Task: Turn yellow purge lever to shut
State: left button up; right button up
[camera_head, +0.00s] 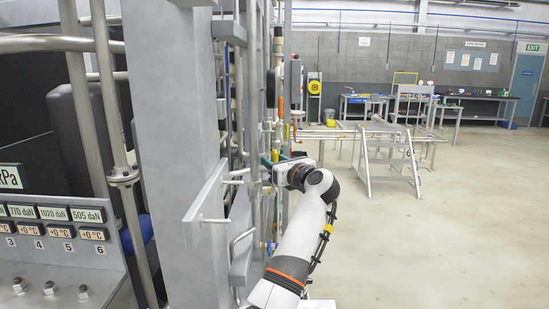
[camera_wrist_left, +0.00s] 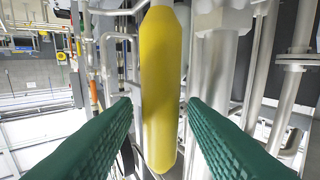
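The yellow purge lever (camera_wrist_left: 161,85) fills the middle of the left wrist view as a long rounded yellow handle, pointing down in the picture. My left gripper (camera_wrist_left: 160,103) is open, with one green ribbed finger on each side of the lever. A gap shows between the lever and each fingertip, so neither finger seems to touch it. In the head view my left gripper (camera_head: 268,161) reaches in among the pipes beside the grey column. There the lever cannot be made out clearly. My right gripper is not in view.
Metal pipes (camera_wrist_left: 299,62) crowd the right side of the left wrist view. A grey column (camera_head: 170,120) and a gauge panel (camera_head: 60,235) stand at left in the head view. A step stand (camera_head: 388,160) is farther back; the floor at right is open.

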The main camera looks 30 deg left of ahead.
pick_arm(q)
jog(key=shift+w+a, duration=0.1)
jog(key=shift+a, duration=0.15)
grip_shut()
